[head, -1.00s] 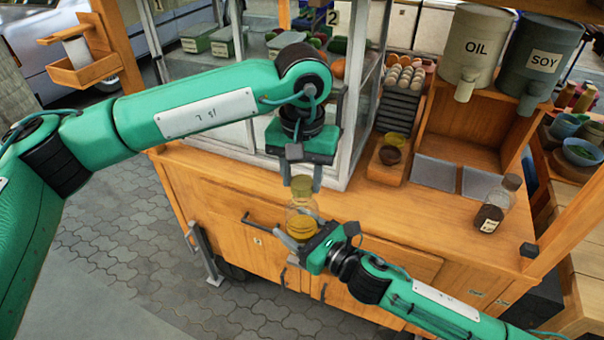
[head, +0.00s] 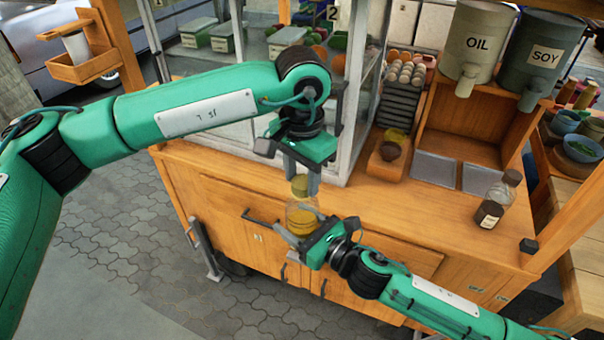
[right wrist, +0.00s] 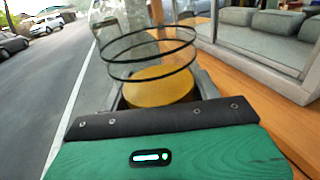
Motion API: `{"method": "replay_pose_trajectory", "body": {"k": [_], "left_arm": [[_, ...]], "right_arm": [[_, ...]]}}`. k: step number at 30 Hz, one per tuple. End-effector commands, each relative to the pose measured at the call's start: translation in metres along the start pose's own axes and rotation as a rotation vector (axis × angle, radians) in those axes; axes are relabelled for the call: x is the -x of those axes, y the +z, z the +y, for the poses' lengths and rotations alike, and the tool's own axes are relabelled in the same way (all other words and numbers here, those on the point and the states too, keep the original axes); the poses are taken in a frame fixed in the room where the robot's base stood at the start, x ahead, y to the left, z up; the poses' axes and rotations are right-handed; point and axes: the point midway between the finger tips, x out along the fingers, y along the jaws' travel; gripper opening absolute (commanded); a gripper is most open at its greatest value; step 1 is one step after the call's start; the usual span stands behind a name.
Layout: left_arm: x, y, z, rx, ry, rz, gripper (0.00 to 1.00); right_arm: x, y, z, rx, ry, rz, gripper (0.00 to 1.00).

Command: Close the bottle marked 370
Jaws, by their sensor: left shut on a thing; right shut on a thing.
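A clear bottle (head: 301,217) with yellow liquid in its lower part stands upright in front of the cart. My right gripper (head: 302,236) is shut on it from the front right. The right wrist view shows the yellow liquid (right wrist: 158,87) and dark rings of the clear bottle above it. My left gripper (head: 301,183) is shut on a yellow cap (head: 300,187) directly above the bottle. The cap is at or just above the bottle mouth; I cannot tell whether they touch. No 370 mark is readable.
Another bottle with dark contents (head: 490,212) and a brown stopper stands at the counter's right. The wooden counter (head: 415,216) between is clear. A glass case is behind my left gripper.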

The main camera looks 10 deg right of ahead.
Motion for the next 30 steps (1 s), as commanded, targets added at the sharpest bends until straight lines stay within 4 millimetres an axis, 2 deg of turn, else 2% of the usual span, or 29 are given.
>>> {"method": "replay_pose_trajectory", "body": {"k": [3, 9, 19, 20, 23, 30], "left_arm": [[0.0004, -0.0001, -0.0008, -0.174, -0.001, 0.001, 0.2], [0.0003, -0.0001, -0.0014, -0.349, -0.001, 0.0, 0.2], [0.0004, -0.0001, -0.0016, -0.371, -0.001, 0.0, 0.2], [0.0004, -0.0001, -0.0017, -0.371, -0.001, 0.0, 0.43], [0.0003, -0.0001, -0.0016, -0.37, -0.001, 0.0, 0.62], [0.0001, -0.0001, -0.0013, -0.37, -0.001, 0.0, 0.62]], "right_arm": [[0.0, 0.0001, 0.0001, 0.0, 0.0, 0.0, 0.0], [0.0, 0.0, 0.0002, 0.0, 0.0, 0.0, 0.0], [0.0001, -0.0001, 0.0001, 0.0, 0.0, 0.0, 0.0], [0.0001, -0.0001, 0.0001, 0.0, 0.0, 0.0, 0.0], [0.0001, -0.0001, 0.0001, 0.0, 0.0, 0.0, 0.0], [0.0, 0.0003, 0.0001, 0.0, 0.0, 0.0, 0.0]]}}
